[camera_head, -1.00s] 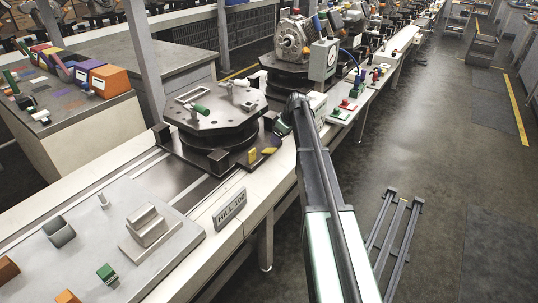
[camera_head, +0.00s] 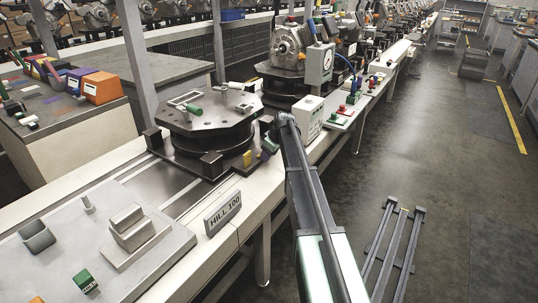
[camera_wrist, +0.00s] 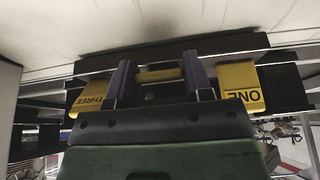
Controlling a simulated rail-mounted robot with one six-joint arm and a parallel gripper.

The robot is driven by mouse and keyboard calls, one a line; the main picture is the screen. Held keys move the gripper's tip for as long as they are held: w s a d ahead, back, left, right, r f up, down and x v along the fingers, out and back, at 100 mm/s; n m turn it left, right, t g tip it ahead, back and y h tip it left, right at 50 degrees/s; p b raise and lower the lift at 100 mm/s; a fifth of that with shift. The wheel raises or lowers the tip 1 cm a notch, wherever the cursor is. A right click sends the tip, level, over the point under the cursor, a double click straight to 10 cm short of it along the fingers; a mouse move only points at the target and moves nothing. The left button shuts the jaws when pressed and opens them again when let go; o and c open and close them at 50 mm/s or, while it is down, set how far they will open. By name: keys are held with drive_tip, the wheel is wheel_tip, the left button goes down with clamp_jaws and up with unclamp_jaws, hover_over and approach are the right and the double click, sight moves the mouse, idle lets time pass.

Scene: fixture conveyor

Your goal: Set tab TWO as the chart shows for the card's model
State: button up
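In the wrist view, my gripper (camera_wrist: 158,82) has its two dark purple fingers on either side of a yellow middle tab (camera_wrist: 160,75). The fingers stand close to the tab's ends; I cannot tell whether they press on it. No lettering shows on this tab. Yellow tabs marked THREE (camera_wrist: 90,102) and ONE (camera_wrist: 242,92) sit to its left and right, lettering upside down. In the head view, my gripper (camera_head: 268,149) is at the front edge of the dark fixture, beside a yellow tab (camera_head: 247,158). A plate (camera_head: 222,213) reads HILL 100. I cannot make out the chart.
An octagonal plate (camera_head: 207,112) with a green-handled part tops the fixture. A grey pallet (camera_head: 170,244) lies at front left. The aisle floor is free except for a dark rack (camera_head: 395,245).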

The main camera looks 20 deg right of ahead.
drive_tip(key=f+b, duration=0.1)
drive_tip(key=t+b, duration=0.1)
drive_tip(key=b, duration=0.1)
drive_tip(key=shift+s+d+f+y, duration=0.1)
drive_tip(key=shift+s+f+y, duration=0.15)
drive_tip(key=shift+f+y, duration=0.15)
drive_tip(key=shift+c, duration=0.2)
drive_tip(key=shift+t+y+b, duration=0.3)
drive_tip(key=shift+t+b, duration=0.05)
drive_tip(key=shift+t, duration=0.15)
drive_tip(key=shift+r, duration=0.35)
drive_tip(key=o, duration=0.9)
drive_tip(key=p+v, duration=0.9)
drive_tip(key=v, duration=0.1)
drive_tip(key=shift+s+d+r, duration=0.2)
drive_tip(key=shift+s, duration=0.05)
